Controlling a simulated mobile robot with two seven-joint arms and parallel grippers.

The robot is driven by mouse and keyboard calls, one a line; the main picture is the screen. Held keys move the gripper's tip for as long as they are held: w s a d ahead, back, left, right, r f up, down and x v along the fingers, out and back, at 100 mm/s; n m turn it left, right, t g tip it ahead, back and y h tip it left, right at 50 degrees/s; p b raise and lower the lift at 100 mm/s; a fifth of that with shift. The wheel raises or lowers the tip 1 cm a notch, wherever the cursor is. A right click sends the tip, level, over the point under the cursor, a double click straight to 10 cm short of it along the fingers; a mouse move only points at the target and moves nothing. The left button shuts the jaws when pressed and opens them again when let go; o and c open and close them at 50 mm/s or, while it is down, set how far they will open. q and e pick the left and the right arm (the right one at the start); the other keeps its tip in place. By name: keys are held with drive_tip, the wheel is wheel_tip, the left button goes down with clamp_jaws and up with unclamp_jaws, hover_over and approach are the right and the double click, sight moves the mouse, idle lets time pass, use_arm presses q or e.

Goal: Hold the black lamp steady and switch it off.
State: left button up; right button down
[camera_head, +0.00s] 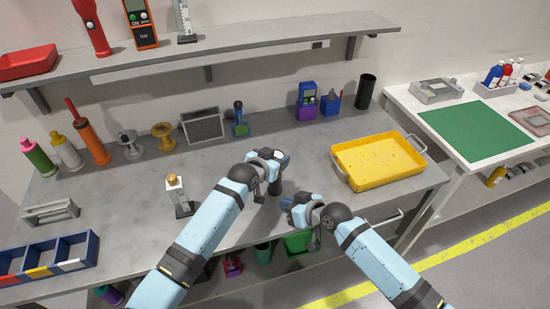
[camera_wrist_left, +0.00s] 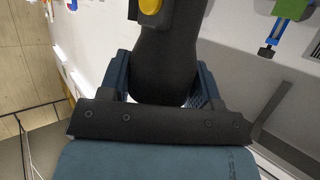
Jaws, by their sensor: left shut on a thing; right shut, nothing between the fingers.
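The black lamp (camera_head: 275,187) stands on the grey workbench, mostly covered by my left gripper in the head view. My left gripper (camera_head: 274,158) is shut around its dark body. In the left wrist view the black lamp (camera_wrist_left: 166,60) lies between the two blue fingers of my left gripper (camera_wrist_left: 165,90). A round yellow button (camera_wrist_left: 151,5) shows on its side at the top edge of that view. Whether the lamp is lit cannot be told. My right gripper (camera_head: 288,202) is shut and empty, lower and slightly right of the lamp, apart from it.
A yellow tray (camera_head: 378,162) stands to the right on the bench. Bottles, a grey speaker-like box (camera_head: 202,126) and a purple device (camera_head: 306,100) line the back. A green bin (camera_head: 298,243) is below the front edge.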

use_arm(q)
drive_tip(key=o, duration=1.1)
drive_tip(key=shift+c, duration=0.2)
